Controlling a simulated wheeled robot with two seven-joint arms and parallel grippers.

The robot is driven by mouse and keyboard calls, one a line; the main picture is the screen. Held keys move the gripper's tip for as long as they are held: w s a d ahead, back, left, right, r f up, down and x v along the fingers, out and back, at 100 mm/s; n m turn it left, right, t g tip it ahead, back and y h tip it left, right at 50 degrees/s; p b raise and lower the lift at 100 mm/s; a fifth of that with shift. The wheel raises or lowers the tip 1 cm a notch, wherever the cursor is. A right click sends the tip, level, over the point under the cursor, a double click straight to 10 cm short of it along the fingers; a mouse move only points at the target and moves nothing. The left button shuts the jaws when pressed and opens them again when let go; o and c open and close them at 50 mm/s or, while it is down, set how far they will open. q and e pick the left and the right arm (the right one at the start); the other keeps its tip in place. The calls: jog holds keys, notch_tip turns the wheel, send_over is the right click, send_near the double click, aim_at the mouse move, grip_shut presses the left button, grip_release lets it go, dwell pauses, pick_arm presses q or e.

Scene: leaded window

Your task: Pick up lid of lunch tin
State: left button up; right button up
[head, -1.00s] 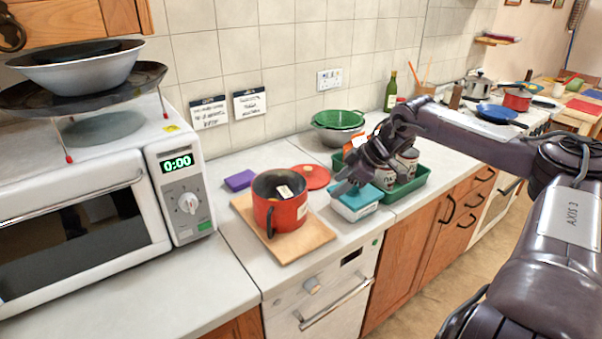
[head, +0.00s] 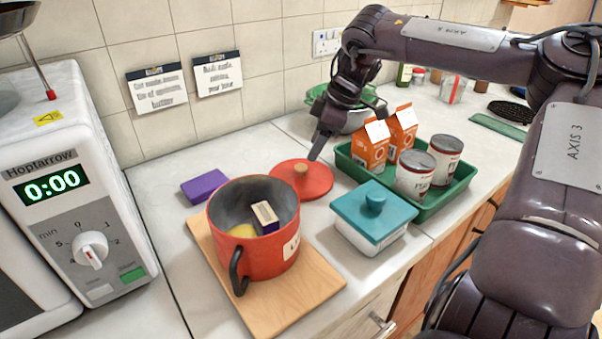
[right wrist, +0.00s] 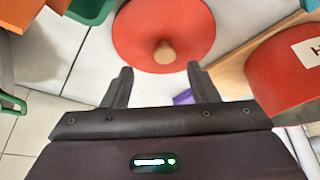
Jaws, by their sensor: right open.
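The red lid (head: 312,180), a flat disc with a wooden knob (head: 301,170), lies on the counter behind the red tin (head: 262,250). The tin is open, has a black handle and a partly visible label starting with "L", and holds a small dark-and-cream block and something yellow. My right gripper (head: 318,148) is at the lid's back right edge in the head view. In the right wrist view the gripper (right wrist: 158,76) is open and empty, its fingers pointing towards the lid (right wrist: 190,25) and the knob (right wrist: 164,53) just ahead, between their lines. My left gripper is out of view.
The tin stands on a wooden board (head: 310,288). A white box with a teal lid (head: 372,212) is to its right. A green tray (head: 440,208) holds cans and orange cartons. A purple block (head: 204,187) lies left of the lid; a green colander stands behind.

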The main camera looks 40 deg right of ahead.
aim_at(301, 166)
jog(key=x, duration=0.3)
jog(key=shift+a+f, duration=0.2)
jog(key=shift+a, duration=0.3)
jog(key=x, duration=0.2)
jog(key=shift+w+a+f+p, duration=0.1)
jog(key=shift+w+f+p, duration=0.15)
jog(key=shift+p, duration=0.05)
jog(key=c, duration=0.5)
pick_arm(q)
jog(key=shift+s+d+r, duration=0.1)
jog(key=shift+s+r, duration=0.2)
pick_arm(e)
jog(key=c, duration=0.6)
